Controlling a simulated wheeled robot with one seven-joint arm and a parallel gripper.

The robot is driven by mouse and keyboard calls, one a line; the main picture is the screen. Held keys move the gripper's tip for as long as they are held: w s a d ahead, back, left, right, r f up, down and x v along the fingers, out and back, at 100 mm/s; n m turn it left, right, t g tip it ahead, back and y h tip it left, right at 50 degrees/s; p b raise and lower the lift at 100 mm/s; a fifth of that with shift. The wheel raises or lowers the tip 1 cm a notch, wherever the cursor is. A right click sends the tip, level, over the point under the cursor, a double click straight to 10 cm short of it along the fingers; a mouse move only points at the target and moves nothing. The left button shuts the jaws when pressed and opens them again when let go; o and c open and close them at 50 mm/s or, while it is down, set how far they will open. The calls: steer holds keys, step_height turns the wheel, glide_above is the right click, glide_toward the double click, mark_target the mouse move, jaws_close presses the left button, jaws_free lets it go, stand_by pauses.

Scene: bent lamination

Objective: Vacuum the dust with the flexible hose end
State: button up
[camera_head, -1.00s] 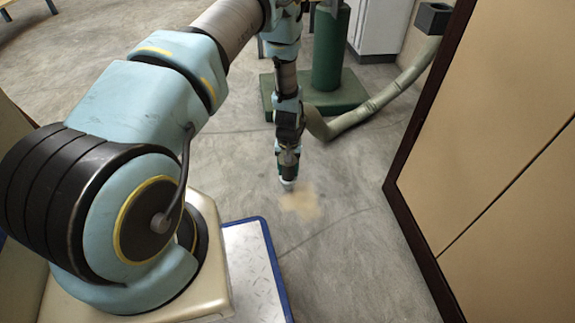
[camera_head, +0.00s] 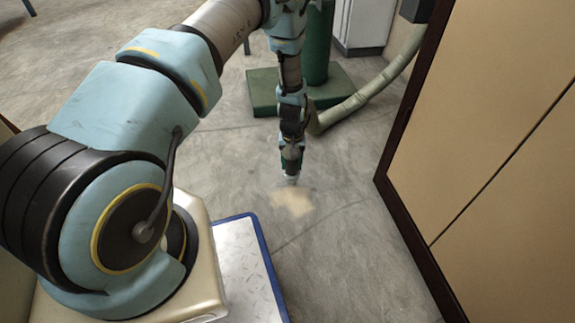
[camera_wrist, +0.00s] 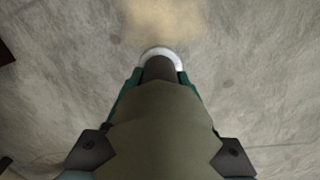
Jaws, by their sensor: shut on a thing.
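The dust (camera_head: 293,202) is a tan patch on the grey concrete floor. In the wrist view the dust (camera_wrist: 165,18) lies at the top, just beyond the hose end. The flexible hose (camera_head: 362,97) is grey-green and runs from the wall at the right, past the green stand, to my gripper. My gripper (camera_head: 291,160) points down, shut on the hose end. In the wrist view the hose end (camera_wrist: 160,110) fills the middle between the dark finger parts, with a pale round rim at its tip. The tip is close to the dust's far edge in the head view; its exact height is unclear.
A green stand (camera_head: 262,92) with a post is on the floor behind. A tan cabinet with dark edges (camera_head: 480,130) stands at the right. A white cabinet (camera_head: 362,22) is at the back. The floor around the dust is clear.

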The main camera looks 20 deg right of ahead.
steer(key=shift+d, duration=0.5)
steer(key=shift+s+a+p, duration=1.55)
steer(key=shift+s+a, duration=0.65)
steer(key=shift+a, duration=0.95)
steer(key=shift+s+d+p, duration=0.5)
steer(key=shift+s+d, duration=2)
steer(key=shift+s, duration=0.35)
step_height(320, 180, up, 6)
steer(key=p, duration=0.5)
steer(key=shift+r, duration=0.25)
